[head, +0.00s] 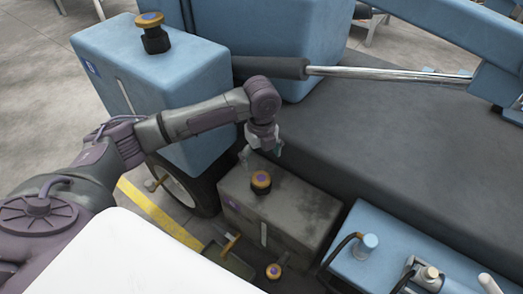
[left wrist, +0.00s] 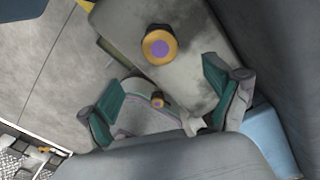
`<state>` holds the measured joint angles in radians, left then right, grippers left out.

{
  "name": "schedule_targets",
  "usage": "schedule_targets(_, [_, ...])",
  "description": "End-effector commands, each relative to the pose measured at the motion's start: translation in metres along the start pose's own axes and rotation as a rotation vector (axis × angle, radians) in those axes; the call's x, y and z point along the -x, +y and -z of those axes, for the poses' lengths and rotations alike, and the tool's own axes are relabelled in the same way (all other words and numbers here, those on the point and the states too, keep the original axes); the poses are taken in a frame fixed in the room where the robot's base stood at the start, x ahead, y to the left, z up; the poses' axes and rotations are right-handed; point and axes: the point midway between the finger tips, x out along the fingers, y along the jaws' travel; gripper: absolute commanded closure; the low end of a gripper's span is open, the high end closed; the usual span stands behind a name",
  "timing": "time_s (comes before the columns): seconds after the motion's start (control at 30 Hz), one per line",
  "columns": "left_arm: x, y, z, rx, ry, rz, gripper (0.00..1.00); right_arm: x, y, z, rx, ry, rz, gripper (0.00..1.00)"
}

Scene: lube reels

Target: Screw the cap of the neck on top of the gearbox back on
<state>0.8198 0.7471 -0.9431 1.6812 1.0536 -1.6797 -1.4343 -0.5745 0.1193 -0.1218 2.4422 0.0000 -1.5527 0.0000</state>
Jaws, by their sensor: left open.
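The gearbox (head: 280,214) is a worn grey box below my left arm. On its top stands a short dark neck (head: 261,189) with an orange cap (head: 261,178) that has a purple centre. The cap sits on the neck; how tightly cannot be told. In the left wrist view the cap (left wrist: 159,45) shows from above, beyond the fingers. My left gripper (head: 262,153) points down just above and behind the cap, apart from it. Its teal-padded fingers are spread and empty in the left wrist view (left wrist: 164,98). My right gripper is not in view.
A blue tank (head: 160,85) with a similar capped neck (head: 152,36) stands behind left. A smaller orange cap (head: 273,271) is low in front of the gearbox. A dark grey block (head: 400,140) lies to the right, and a blue unit with hoses (head: 350,270) at front right.

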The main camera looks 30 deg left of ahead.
Motion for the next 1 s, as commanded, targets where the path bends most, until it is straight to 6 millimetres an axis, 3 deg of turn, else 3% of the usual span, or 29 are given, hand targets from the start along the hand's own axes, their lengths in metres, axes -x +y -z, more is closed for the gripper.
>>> schedule_targets(0.03, [-0.015,0.001,0.0,0.001,0.001,-0.004,0.1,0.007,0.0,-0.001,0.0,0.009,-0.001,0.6])
schedule_targets(0.33, [-0.071,0.001,0.0,0.001,0.0,-0.002,0.1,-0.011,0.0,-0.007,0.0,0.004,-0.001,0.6])
schedule_targets(0.4, [-0.078,0.001,0.0,0.0,0.0,-0.002,0.1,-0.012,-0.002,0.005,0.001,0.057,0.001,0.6])
schedule_targets(0.6, [-0.092,0.001,0.0,-0.001,-0.001,-0.001,0.1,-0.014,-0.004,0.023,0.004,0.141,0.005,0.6])
schedule_targets(0.93, [-0.093,0.0,0.0,-0.001,-0.001,0.0,0.1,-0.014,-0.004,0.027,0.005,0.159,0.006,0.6])
schedule_targets(1.0, [-0.093,0.0,0.0,-0.001,-0.001,0.0,0.2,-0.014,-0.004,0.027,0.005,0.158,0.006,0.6])
